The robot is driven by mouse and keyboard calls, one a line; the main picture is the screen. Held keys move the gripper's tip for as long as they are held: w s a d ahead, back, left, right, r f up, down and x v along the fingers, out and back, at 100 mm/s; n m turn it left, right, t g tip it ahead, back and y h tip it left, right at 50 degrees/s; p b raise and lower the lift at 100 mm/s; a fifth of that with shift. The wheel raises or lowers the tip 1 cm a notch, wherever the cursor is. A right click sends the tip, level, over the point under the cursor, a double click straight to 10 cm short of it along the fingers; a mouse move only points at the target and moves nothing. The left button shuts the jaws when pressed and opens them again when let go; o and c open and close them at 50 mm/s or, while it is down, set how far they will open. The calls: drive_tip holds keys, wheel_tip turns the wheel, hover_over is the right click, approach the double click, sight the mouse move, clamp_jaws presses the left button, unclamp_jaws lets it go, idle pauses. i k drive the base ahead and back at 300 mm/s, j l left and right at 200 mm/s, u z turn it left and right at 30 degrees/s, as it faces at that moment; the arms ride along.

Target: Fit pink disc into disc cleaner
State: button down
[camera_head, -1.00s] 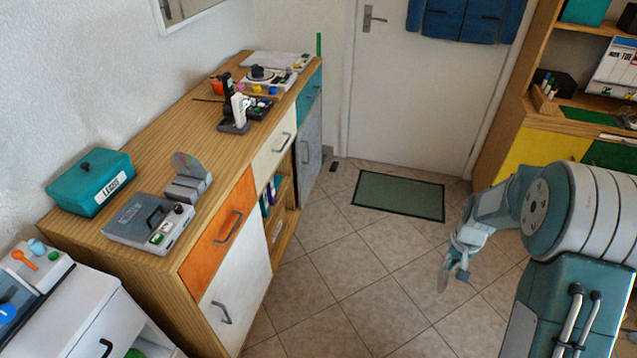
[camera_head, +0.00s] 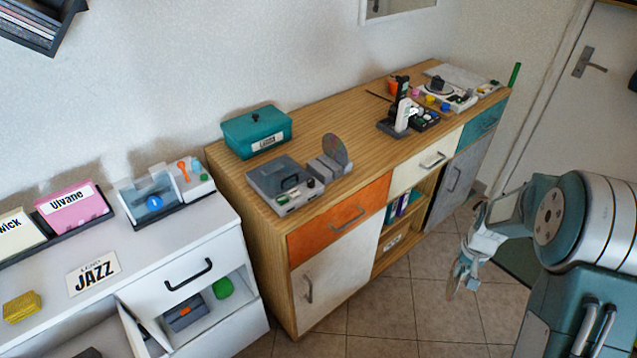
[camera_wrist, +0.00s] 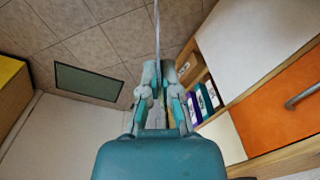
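My gripper (camera_head: 468,262) hangs over the floor on the right, in front of the wooden cabinet. It is shut on a thin disc (camera_head: 455,280), seen nearly edge-on; its pink colour is hard to confirm. In the wrist view, the disc (camera_wrist: 157,25) is a thin upright line between the fingers of my gripper (camera_wrist: 158,85). A grey box-like device (camera_head: 270,179) with a black handle and small buttons sits on the cabinet's near end and looks like the disc cleaner. Beside it, a grey stand (camera_head: 325,169) holds another shiny disc (camera_head: 335,149) upright.
A teal lidded box (camera_head: 257,131) stands behind the grey device. The wooden cabinet (camera_head: 345,125) carries more devices at its far end. A white cabinet (camera_head: 190,244) with record sleeves stands at left. Tiled floor (camera_head: 390,310) is clear in front.

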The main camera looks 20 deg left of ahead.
sight(157, 212)
drive_tip(key=u, duration=1.3)
